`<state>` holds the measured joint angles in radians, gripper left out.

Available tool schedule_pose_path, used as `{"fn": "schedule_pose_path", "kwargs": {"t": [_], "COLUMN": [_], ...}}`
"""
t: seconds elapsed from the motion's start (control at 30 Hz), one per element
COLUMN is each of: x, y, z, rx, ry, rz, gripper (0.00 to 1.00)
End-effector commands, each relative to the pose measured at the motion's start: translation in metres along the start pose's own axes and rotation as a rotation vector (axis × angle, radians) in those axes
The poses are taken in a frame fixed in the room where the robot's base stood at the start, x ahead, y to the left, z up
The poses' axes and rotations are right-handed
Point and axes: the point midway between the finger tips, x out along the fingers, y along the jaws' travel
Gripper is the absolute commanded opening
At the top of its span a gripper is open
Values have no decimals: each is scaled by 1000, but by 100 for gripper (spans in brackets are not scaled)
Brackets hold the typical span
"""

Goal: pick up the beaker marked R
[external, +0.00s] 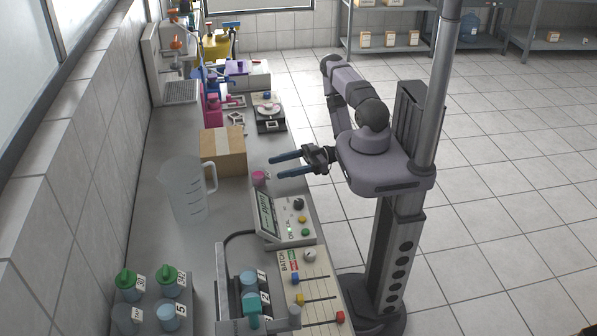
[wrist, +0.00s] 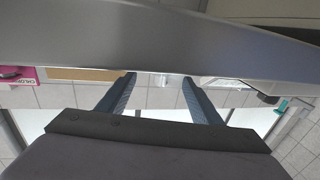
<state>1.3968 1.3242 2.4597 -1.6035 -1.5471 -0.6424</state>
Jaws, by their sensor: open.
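I cannot make out a letter R on any vessel. In the external view, several small vessels stand at the bottom left, with plates that seem to read 30, TAP and 5; one is a green-lidded vessel (external: 129,283) and another a pale blue vessel (external: 169,317). More blue vessels (external: 250,281) sit in a grey rack at the bottom middle, by plates marked 1 and 2. My gripper (external: 276,167) is open and empty above the right edge of the bench, far from these vessels. In the wrist view, its two blue fingers (wrist: 158,92) are spread apart.
A large clear jug (external: 184,190) and a cardboard box (external: 223,150) stand on the bench. A display unit (external: 284,217) and a control panel (external: 309,285) line the bench's right edge. A balance (external: 269,112) stands farther back.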

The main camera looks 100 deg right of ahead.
Motion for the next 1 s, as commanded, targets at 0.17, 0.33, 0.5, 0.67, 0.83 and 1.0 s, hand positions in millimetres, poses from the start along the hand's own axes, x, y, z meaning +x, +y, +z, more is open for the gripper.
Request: {"fn": "schedule_pose_path", "kwargs": {"t": [0.17,0.33,0.5,0.67,0.83,1.0], "x": [1,6,19,33,45,51], "y": [0,0,-1,0,1,2], "z": [0,-1,-3,-4,-2,-2], "rx": [0,1,1,1,1,0], "ry": [0,-1,-1,0,-2,-1], "rz": [1,-3,-6,-5,-3,-1], "gripper": [59,59,59,59,59,59]}}
